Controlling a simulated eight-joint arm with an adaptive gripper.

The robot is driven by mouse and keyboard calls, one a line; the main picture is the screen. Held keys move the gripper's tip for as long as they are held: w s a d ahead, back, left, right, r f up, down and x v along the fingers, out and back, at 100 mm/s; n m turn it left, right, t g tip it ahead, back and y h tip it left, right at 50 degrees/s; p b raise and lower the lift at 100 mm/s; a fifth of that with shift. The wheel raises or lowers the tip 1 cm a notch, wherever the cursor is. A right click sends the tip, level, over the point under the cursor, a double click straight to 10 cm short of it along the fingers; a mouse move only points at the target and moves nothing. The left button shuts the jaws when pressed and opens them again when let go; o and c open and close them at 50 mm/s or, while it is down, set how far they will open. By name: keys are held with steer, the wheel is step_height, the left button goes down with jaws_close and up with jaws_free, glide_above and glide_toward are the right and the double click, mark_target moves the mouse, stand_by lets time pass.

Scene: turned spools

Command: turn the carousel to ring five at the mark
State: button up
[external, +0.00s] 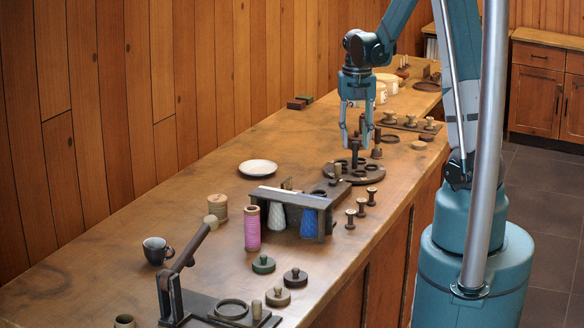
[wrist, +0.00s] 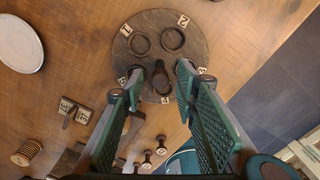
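The carousel (external: 370,181) is a round dark wooden disc on the bench, seen from above in the wrist view (wrist: 160,20). Dark rings and number plates sit around its edge. The plate at upper left reads 1 and the one at upper right reads 2; the other plates are small, and the lower left one looks like 5. A dark upright post (external: 354,150) rises from the carousel; it also shows in the wrist view (wrist: 161,82). My gripper (external: 356,134) points down over the carousel, its fingers open and apart on either side of the post. I cannot tell which item is the mark.
A dark rack (external: 290,198) with hanging coloured spools stands in front of the carousel. Small turned spools (external: 361,207) stand near the bench edge. A white plate (external: 258,168) lies to the left. A board with pegs (external: 411,124) lies behind, to the right.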

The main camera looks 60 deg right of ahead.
step_height(320, 180, up, 12)
steer(key=shift+f, duration=0.25)
stand_by(0.5)
steer(key=shift+a, duration=0.1)
steer(key=c, duration=0.7)
steer(key=shift+a+f, duration=0.15)
steer(key=shift+f, duration=0.05)
jaws_close()
steer(key=s+a+f+m+g+h, duration=0.1)
steer(key=s+a+f+m+h, duration=0.2)
steer(key=a+f+m, duration=0.5)
steer(key=shift+a+f+m+h, duration=0.3)
steer(key=shift+a+m+h, duration=0.25)
steer(key=shift+a, duration=1.15)
